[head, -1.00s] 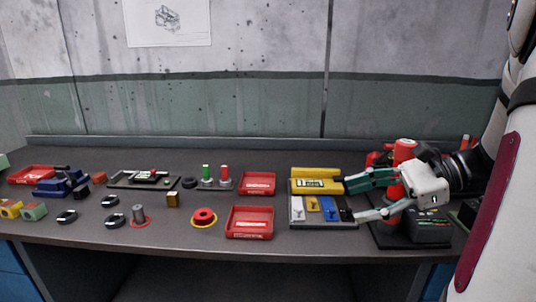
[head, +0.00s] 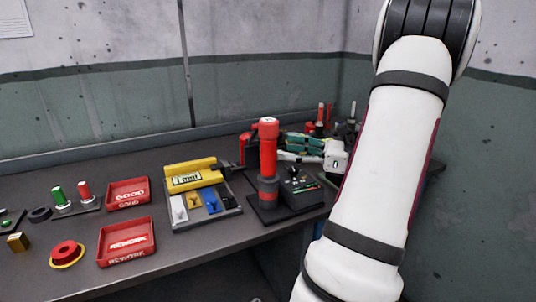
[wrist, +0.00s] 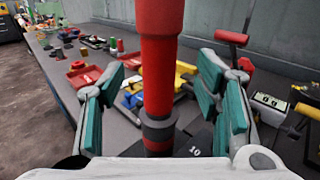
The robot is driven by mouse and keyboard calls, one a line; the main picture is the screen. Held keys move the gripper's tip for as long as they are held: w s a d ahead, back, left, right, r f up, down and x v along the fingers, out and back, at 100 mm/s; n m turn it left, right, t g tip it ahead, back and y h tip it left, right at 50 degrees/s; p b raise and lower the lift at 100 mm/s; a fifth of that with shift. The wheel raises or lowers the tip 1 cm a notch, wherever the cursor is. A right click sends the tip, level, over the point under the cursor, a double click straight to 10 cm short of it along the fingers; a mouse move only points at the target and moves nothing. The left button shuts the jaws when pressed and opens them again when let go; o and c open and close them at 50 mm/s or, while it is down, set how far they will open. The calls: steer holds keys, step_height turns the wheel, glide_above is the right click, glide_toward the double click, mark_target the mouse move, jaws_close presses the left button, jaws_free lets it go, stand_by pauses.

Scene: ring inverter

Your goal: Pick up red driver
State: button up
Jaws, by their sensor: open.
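The red driver, as far as I can tell, is the thick red cylinder (head: 268,160) with a dark collar, standing upright on a black base on the bench. In the wrist view the cylinder (wrist: 160,70) stands upright in the middle, its top cut off. My gripper (head: 287,147) comes from the right, its teal fingers pointing left towards the cylinder. In the wrist view my open gripper (wrist: 158,105) has one finger on each side of the cylinder, with space on both sides. The cylinder hides the fingertips in the head view, so how far it is between them is unclear.
A tray of coloured parts (head: 180,222) with a yellow box (head: 190,176) lies left of the cylinder. Red trays (head: 103,253) stand further left. A dark device (head: 303,190) sits right of the cylinder. Slim red-handled tools (head: 321,113) stand behind my gripper.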

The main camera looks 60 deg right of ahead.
mark_target(268, 146)
steer(key=shift+b+x, duration=0.35)
steer(key=shift+x, duration=2.85)
steer(key=shift+a, duration=0.1)
jaws_close()
